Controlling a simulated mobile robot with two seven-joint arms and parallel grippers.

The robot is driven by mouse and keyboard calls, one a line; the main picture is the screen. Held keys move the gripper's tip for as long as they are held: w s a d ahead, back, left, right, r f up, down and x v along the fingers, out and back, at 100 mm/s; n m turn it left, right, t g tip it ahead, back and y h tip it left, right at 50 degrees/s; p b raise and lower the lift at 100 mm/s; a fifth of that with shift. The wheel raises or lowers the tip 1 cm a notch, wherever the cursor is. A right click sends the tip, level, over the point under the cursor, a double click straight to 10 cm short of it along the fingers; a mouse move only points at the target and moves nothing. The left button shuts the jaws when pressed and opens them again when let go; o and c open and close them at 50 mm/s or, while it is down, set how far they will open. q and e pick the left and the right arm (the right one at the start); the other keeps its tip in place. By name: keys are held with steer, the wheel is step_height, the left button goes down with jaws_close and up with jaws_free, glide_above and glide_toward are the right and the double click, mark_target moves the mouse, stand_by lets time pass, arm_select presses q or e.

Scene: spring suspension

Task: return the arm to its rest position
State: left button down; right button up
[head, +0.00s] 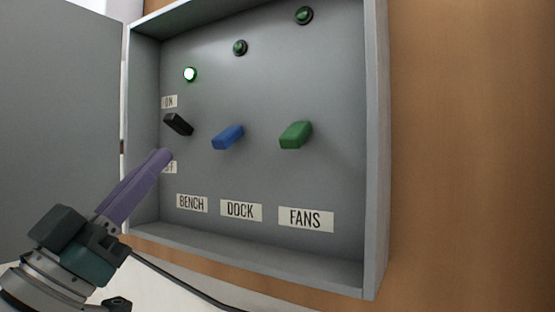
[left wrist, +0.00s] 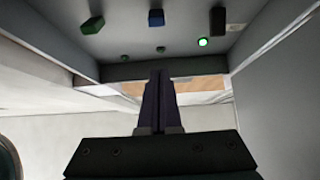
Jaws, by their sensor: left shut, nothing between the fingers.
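My left gripper (head: 166,156) comes in from the lower left in the head view. Its purple fingers are shut with nothing between them, and the tips are in front of the panel just below the black switch (head: 178,124). The black switch is tilted, above the BENCH label (head: 192,203). The blue switch (head: 228,137) and green switch (head: 296,135) stand to its right. My right gripper is not in view.
The grey box (head: 375,150) has raised side walls, and its door (head: 62,90) stands open at the left. The lamp above the black switch (head: 190,74) glows green; the other two lamps (head: 240,47) (head: 304,15) are dark. A cable (head: 180,282) runs below the box.

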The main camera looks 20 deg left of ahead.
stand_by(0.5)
arm_select(q)
steer(key=d+f+g+y+p, duration=0.1)
steer(key=d+f+g, duration=0.2)
steer(key=f+g, duration=0.4)
steer(key=d+f+g+y+p, duration=0.1)
steer(key=d+f+g+p, duration=0.15)
steer(key=f+g, duration=0.45)
steer(key=s+d+f+g+p, duration=0.1)
steer(key=s+d+f+g, duration=0.3)
steer(key=s, duration=0.5)
steer(key=s+d+f+g, duration=0.1)
steer(key=s+f+g, duration=0.3)
steer(key=s+f, duration=0.3)
step_height(320, 180, up, 39)
steer(key=s+m+p, duration=0.1)
steer(key=s+p, duration=0.1)
steer(key=p, duration=3.6)
steer(key=shift+s+g, duration=0.4)
